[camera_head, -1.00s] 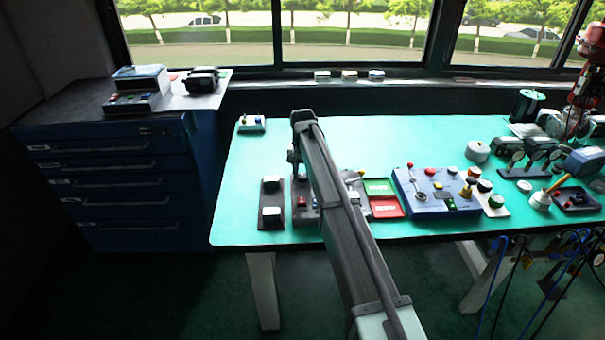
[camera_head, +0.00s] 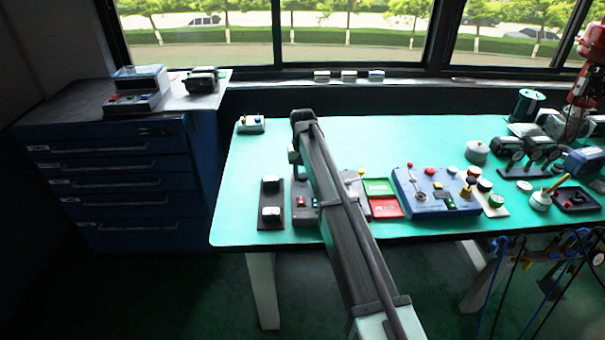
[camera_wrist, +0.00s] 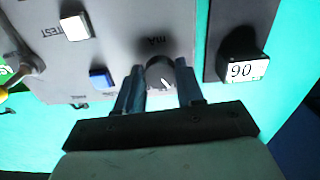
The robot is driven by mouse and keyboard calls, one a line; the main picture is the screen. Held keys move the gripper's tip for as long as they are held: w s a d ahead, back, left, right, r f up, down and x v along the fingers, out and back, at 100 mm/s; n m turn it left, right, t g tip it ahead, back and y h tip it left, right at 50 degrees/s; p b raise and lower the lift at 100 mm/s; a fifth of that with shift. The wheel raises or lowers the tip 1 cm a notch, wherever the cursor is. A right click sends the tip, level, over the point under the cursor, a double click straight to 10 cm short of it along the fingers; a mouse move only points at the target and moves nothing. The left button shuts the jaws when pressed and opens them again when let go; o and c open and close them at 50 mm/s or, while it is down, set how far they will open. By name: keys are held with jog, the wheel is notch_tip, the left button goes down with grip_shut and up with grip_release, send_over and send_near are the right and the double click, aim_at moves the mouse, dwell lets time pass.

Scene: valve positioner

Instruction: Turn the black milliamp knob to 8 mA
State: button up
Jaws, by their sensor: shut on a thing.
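The black milliamp knob (camera_wrist: 161,74) stands on a grey panel (camera_wrist: 125,45) beside an "mA" label in the wrist view. A pale pointer mark shows on its face; no scale numbers are readable. My gripper (camera_wrist: 162,87) is shut on the knob, one finger on each side. In the head view, the grey panel (camera_head: 302,214) is partly covered by my arm, which hides the knob and gripper.
A white button (camera_wrist: 75,27) and a blue button (camera_wrist: 101,78) sit on the panel. A dark strip with a white display (camera_wrist: 243,70) stands beside it. Red and green trays (camera_head: 386,207) and a blue control box (camera_head: 415,204) lie to the right.

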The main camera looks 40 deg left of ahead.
aim_at(303, 176)
jog(key=o, duration=1)
jog(key=shift+o, duration=0.2)
jog(key=shift+r, duration=0.15)
notch_tip(303, 176, up, 14)
jog(key=shift+f, duration=0.25)
